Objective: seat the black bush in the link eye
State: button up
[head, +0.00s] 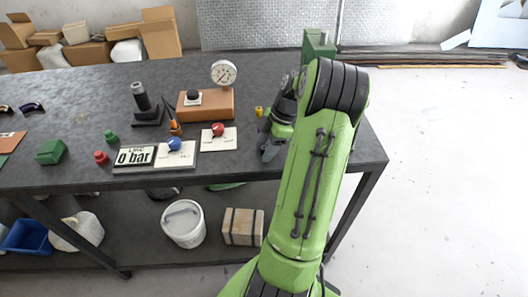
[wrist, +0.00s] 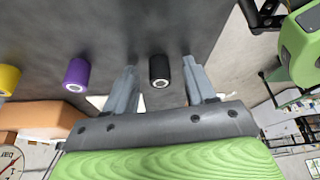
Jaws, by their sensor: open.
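The black bush (wrist: 159,69) is a short dark cylinder with a pale ring at its end. In the wrist view it sits between the fingers of my gripper (wrist: 160,82). The fingers are open with a gap on each side of it. A purple bush (wrist: 77,72) and a yellow bush (wrist: 8,79) stand in a row to its left. In the head view my gripper (head: 268,148) is low over the table's right front, partly behind my arm. The black bush is hidden there; the yellow one (head: 259,111) shows. I cannot make out the link eye in either view.
The dark table (head: 80,88) holds a wooden gauge block (head: 217,104), a black post (head: 142,103), red (head: 218,129) and blue (head: 174,144) knobs, and a display (head: 135,157). A dark green block (head: 318,43) stands at the back right, partly behind my arm.

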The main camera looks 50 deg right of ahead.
aim_at(266, 147)
jog(key=shift+c, duration=0.5)
grip_shut()
jog(key=shift+r, duration=0.15)
notch_tip(266, 147, up, 10)
jog(key=p, duration=0.2)
jog(key=shift+p, duration=0.4)
